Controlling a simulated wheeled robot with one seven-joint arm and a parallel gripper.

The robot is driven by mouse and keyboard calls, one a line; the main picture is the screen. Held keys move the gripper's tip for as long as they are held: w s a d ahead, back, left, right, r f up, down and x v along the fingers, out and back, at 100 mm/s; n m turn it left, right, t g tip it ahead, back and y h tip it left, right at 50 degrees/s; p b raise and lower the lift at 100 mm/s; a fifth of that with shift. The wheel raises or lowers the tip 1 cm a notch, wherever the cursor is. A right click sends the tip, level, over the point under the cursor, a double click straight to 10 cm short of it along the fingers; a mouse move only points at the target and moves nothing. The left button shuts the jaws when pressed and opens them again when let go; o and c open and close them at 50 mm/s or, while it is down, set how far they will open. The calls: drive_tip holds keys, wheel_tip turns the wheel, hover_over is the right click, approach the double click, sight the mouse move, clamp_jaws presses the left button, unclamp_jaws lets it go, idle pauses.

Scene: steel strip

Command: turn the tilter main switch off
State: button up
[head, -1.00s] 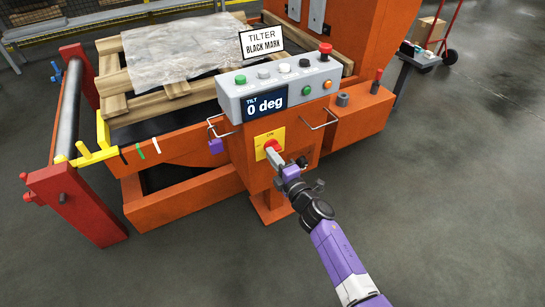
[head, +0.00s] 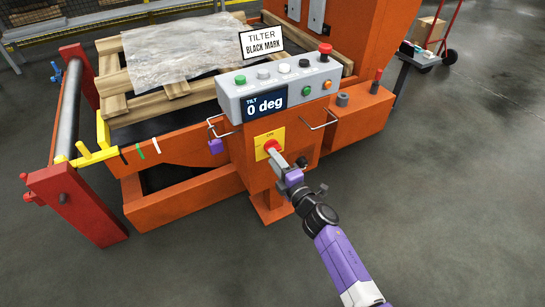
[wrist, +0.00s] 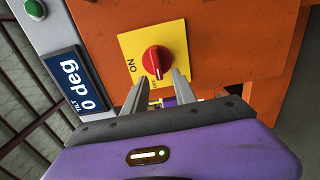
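The tilter main switch is a red rotary knob (head: 271,146) on a yellow plate (head: 262,140), on the front of the orange tilter below the control box. In the wrist view, the knob (wrist: 156,61) has a white mark at its lower end. The mark points toward a small label at the plate's lower edge, not toward the word ON at the left.
The control box (head: 280,88) above has several buttons, a red mushroom button (head: 325,51) and a display reading 0 deg (head: 265,104). Wire handles (head: 320,121) stick out beside the switch. Floor (head: 440,190) to the right is clear.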

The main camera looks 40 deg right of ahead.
drive_tip(key=v, duration=0.6)
idle(0.6)
drive_tip(key=s+a+r+m+g+y, duration=0.1)
drive_tip(key=s+a+r+m+y, duration=0.1)
drive_tip(key=s+a+r+m, duration=0.65)
drive_tip(key=s+a+m+g+y, duration=0.15)
drive_tip(key=s+a, duration=0.45)
drive_tip(key=s, duration=0.7)
drive_tip(key=s+a+r+m+y, duration=0.2)
drive_tip(key=s+a+r+m, duration=0.4)
drive_tip(key=s, duration=0.5)
wheel_tip(320, 180, up, 18)
drive_tip(key=n+p, duration=0.1)
drive_tip(key=p, duration=1.9)
drive_tip(key=shift+a, duration=0.35)
drive_tip(key=shift+f+h, duration=0.1)
drive_tip(key=shift+h, duration=0.15)
